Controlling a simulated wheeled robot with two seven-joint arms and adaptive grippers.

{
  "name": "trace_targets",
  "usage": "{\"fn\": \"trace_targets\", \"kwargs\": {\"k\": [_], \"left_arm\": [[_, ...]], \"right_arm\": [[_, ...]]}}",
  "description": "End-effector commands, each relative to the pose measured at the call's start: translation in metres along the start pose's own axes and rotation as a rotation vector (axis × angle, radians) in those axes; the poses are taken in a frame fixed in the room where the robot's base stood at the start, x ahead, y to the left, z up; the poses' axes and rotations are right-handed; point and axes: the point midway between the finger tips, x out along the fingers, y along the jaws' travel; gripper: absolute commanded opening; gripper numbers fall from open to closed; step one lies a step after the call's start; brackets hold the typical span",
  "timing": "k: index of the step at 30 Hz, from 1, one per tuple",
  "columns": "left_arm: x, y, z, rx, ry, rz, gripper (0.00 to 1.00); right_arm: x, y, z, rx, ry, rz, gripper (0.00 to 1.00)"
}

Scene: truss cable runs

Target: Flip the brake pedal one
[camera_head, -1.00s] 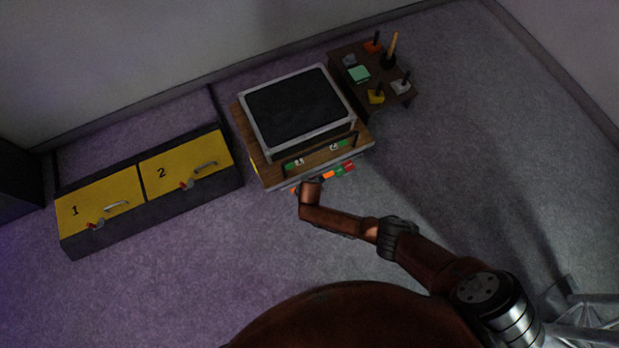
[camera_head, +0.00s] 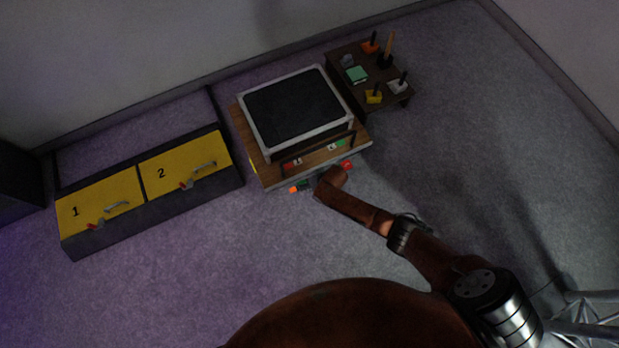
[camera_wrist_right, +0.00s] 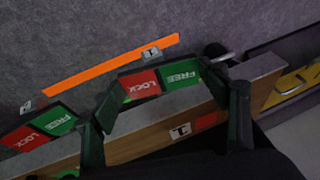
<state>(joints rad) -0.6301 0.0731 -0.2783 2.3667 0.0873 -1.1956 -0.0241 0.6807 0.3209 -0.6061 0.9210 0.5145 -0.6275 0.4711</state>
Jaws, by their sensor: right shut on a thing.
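The brake pedal one (camera_wrist_right: 160,83), a tilted flap with red LOCK and green FREE panels, lies between the fingers of my right gripper (camera_wrist_right: 166,86) in the right wrist view. The gripper is shut on it. A tag that seems to read 1 (camera_wrist_right: 180,131) is on the wooden edge below. A second LOCK/FREE pedal (camera_wrist_right: 40,131) is at lower left, apart from the gripper. In the head view my right gripper (camera_head: 332,177) is at the front edge of the wooden console (camera_head: 262,160) and hides part of the pedals. My left gripper is out of view.
An orange bar (camera_wrist_right: 110,65) runs beside the pedals. A dark screen (camera_head: 295,108) tops the console. Two yellow numbered lids (camera_head: 150,180) are on a dark box at left. A small rack (camera_head: 345,75) with tools stands behind right.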

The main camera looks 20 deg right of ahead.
Motion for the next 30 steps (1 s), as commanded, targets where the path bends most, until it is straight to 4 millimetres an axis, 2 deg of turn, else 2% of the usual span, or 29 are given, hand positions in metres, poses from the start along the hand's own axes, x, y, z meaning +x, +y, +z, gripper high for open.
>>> {"fn": "trace_targets", "kwargs": {"k": [6, 7, 14, 24, 30], "left_arm": [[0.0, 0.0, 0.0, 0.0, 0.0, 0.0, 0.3], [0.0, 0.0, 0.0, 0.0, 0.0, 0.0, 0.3], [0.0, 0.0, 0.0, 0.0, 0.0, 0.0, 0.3], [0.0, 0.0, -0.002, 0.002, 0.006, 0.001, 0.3], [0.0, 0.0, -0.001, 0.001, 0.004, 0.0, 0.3]], "right_arm": [[0.0, -0.001, 0.001, 0.004, -0.001, -0.001, 0.44], [0.0, -0.001, 0.001, 0.005, -0.001, -0.001, 0.69], [0.0, -0.001, 0.0, 0.003, 0.0, 0.0, 0.85], [-0.001, -0.001, 0.0, 0.001, 0.0, 0.0, 0.85], [-0.014, 0.0, 0.001, 0.001, 0.0, -0.002, 0.85]]}}
